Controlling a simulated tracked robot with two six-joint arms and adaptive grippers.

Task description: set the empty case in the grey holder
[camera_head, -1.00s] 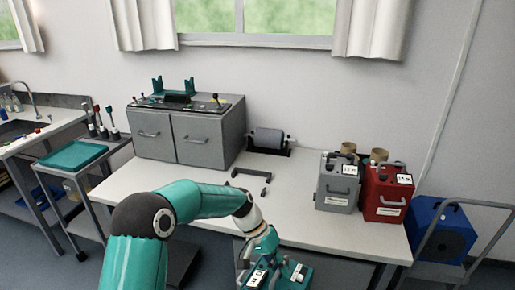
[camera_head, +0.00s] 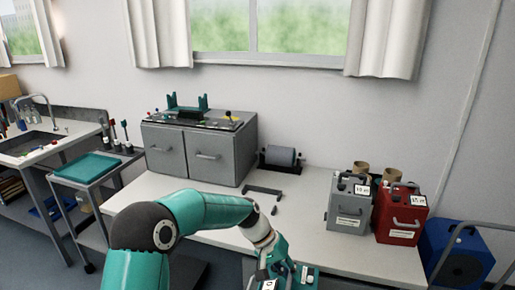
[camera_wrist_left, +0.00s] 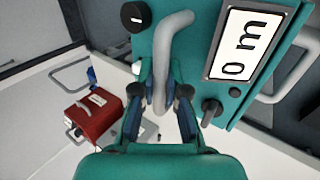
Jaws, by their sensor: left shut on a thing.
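My left gripper (camera_head: 273,252) is low in the middle of the head view. In the left wrist view its fingers (camera_wrist_left: 160,112) are closed on the grey handle of a teal case (camera_wrist_left: 178,55), which has a white label reading "0 m". The case's top also shows in the head view (camera_head: 302,278), in front of the bench edge and cut off by the frame. A low dark grey bracket, seemingly the grey holder (camera_head: 263,190), lies on the bench beyond the gripper; it looks empty. My right gripper is not in view.
A grey case (camera_head: 349,208) and a red case (camera_head: 401,218) stand on the bench at right. A grey cabinet (camera_head: 207,155) is at back left, with a roller unit (camera_head: 281,157) beside it. The white bench top (camera_head: 310,215) has free room around the bracket.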

